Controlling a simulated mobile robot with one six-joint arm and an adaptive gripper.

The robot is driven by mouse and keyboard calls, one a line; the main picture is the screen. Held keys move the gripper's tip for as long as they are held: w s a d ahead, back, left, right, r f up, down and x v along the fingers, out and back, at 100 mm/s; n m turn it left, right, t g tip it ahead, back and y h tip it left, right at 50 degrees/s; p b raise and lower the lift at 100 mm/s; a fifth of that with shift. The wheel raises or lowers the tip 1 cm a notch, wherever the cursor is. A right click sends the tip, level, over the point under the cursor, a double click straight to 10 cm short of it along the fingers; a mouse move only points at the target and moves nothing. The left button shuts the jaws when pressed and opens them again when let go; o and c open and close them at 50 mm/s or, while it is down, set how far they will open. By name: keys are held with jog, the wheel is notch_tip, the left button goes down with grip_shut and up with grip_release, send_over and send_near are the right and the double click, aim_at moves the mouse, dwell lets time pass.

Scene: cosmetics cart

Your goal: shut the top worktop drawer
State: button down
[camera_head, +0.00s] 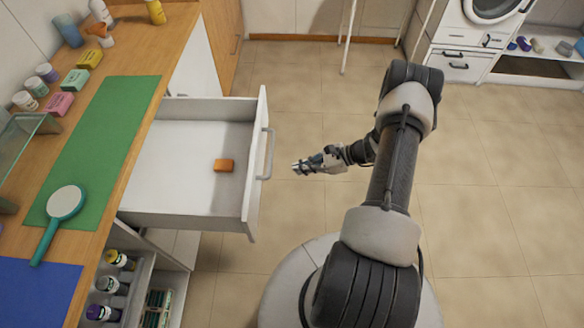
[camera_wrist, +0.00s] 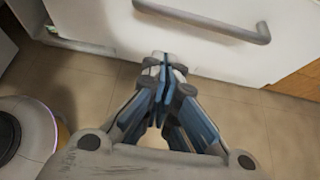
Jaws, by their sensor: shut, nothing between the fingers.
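The top worktop drawer (camera_head: 190,165) is white and stands pulled out from under the wooden worktop in the head view. Its front panel (camera_head: 254,165) faces right and carries a grey bar handle (camera_head: 267,153). In the wrist view my gripper (camera_wrist: 163,58) points at the white drawer front (camera_wrist: 190,50), below the handle (camera_wrist: 215,28). The fingertips appear apart from the front.
The worktop (camera_head: 140,50) bears a green mat (camera_head: 105,135), a blue mat (camera_head: 35,292), a hand mirror (camera_head: 66,202) and small boxes and jars. An open lower compartment (camera_head: 140,280) holds several bottles below the drawer. Tiled floor (camera_head: 490,200) is clear to the right.

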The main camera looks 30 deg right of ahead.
jog(key=x, duration=0.4)
jog(key=r+b+x, duration=0.1)
jog(key=x, duration=0.2)
jog(key=a+b+x, duration=0.1)
jog(key=x, duration=0.3)
jog(key=shift+w+a+r, duration=0.15)
jog(key=shift+w+r, duration=0.05)
jog(key=shift+w, duration=0.15)
jog(key=shift+w+a, duration=0.1)
